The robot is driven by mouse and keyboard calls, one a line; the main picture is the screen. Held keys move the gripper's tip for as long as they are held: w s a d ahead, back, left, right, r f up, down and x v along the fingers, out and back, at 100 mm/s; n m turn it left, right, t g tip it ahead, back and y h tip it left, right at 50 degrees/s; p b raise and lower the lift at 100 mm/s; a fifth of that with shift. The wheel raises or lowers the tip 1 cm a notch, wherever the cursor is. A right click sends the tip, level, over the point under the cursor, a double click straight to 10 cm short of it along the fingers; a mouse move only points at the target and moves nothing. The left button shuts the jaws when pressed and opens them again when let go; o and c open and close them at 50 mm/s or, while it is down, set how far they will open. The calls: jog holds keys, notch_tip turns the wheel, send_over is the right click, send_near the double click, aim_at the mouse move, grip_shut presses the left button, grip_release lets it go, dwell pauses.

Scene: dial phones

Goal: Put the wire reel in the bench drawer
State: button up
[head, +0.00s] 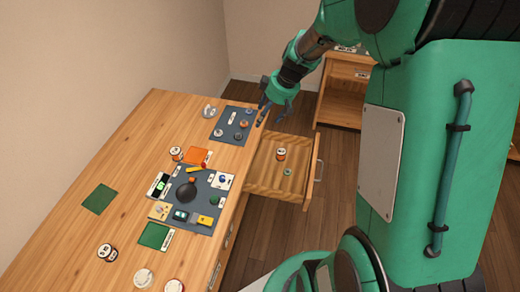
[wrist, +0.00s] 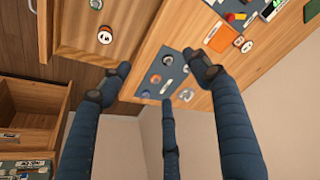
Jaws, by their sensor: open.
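The bench drawer (head: 262,180) is pulled out from the right side of the wooden bench; it also shows at the upper left of the wrist view (wrist: 75,37). Inside it stands a small round, orange-brown item with a white labelled top (head: 281,154), also in the wrist view (wrist: 105,35). I cannot tell for sure whether this is the wire reel, as similar round items stand on the bench. A small teal ring (head: 287,172) lies near it. My gripper (head: 272,114) is open and empty, above the bench edge by the drawer's far end; its fingers spread in the wrist view (wrist: 160,88).
A dark mat (head: 233,124) with small round parts and a silvery item (head: 209,111) are at the bench's far end. A larger mat (head: 207,208) carries phone parts. Labelled round items (head: 176,153) (head: 107,252) stand on the bench. A wooden cabinet (head: 341,101) is behind.

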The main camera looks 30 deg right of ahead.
jog(key=s+a+r+m, duration=0.1)
jog(key=s+a+r, duration=0.4)
jog(key=a+r, duration=0.35)
jog(key=s+a+r+m, duration=0.1)
jog(key=s+a+r, duration=0.2)
jog(key=s, duration=0.4)
jog(key=s+a+r+m+t+h, duration=0.1)
jog(key=s+a+r, duration=0.3)
jog(key=s, duration=0.4)
jog(key=s+a+r+m+t+h, duration=0.1)
jog(key=s+a+r+m, duration=0.1)
jog(key=s, duration=0.5)
jog(key=shift+s+a+r, duration=0.15)
jog(key=shift+a+r, duration=0.6)
jog(key=shift+r, duration=0.2)
jog(key=o, duration=0.9)
jog(key=shift+o, duration=0.2)
jog(key=shift+d, duration=0.1)
